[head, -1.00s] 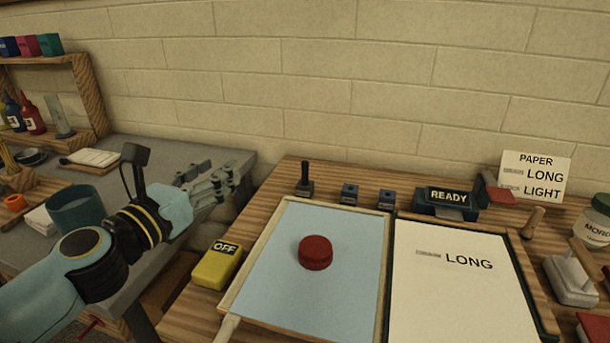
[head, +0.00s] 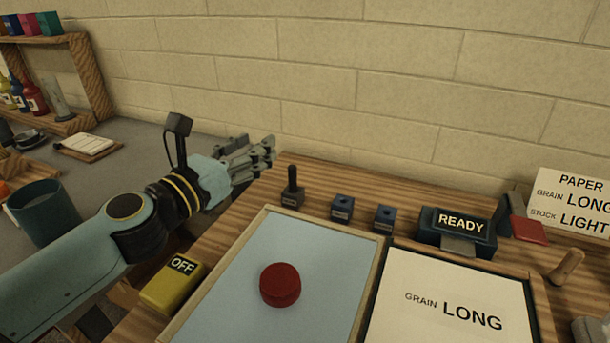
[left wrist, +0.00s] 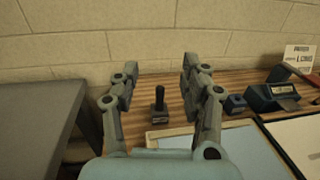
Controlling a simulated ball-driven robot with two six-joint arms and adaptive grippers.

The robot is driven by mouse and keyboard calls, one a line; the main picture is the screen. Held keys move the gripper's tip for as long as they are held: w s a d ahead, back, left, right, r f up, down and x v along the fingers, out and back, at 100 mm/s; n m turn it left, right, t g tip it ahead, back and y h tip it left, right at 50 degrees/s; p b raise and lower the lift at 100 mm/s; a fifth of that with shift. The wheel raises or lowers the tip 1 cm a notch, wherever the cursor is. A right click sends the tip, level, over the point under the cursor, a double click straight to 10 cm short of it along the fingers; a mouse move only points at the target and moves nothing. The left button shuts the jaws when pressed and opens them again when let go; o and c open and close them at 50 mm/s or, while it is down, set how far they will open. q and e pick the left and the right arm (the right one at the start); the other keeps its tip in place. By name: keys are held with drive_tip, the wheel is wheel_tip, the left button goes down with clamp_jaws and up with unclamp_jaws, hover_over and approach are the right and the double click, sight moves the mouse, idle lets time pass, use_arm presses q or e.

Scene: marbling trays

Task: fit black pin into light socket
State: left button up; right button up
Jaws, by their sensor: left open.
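The black pin (head: 292,179) stands upright in a small dark block (head: 291,198) near the back edge of the wooden bench. It also shows in the left wrist view (left wrist: 159,96), framed between the fingers. Two small dark blue socket blocks stand to its right: a left one (head: 342,207) and a right one (head: 384,217). Their labels are too small to read, so I cannot tell which is the light one. My left gripper (head: 268,150) is open and empty, to the left of the pin and apart from it.
A READY display (head: 457,228) stands right of the sockets. A card (head: 572,200) reads grain long, stock light. A tray (head: 215,288) with a red knob (head: 280,284) lies in front, beside a yellow OFF block (head: 172,285). A brick wall rises behind.

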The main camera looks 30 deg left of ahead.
use_arm(q)
drive_tip(key=f, duration=0.2)
drive_tip(key=b, duration=0.9)
approach(289, 172)
drive_tip(key=w, duration=0.1)
drive_tip(key=w+p, duration=0.1)
drive_tip(key=w, duration=0.1)
drive_tip(key=shift+w+r, duration=0.3)
drive_tip(key=shift+w, duration=0.1)
drive_tip(key=shift+w+d, duration=0.15)
drive_tip(key=shift+w, duration=0.5)
drive_tip(key=w, duration=0.2)
drive_tip(key=w+d, duration=0.1)
drive_tip(key=w, duration=0.2)
drive_tip(key=shift+f+p, duration=0.15)
drive_tip(key=shift+p, duration=0.15)
drive_tip(key=shift+s, duration=0.1)
drive_tip(key=shift+c, duration=0.6)
clamp_jaws()
use_arm(e)
wheel_tip(289, 172, down, 8)
drive_tip(key=s, duration=0.1)
drive_tip(key=shift+a, duration=0.3)
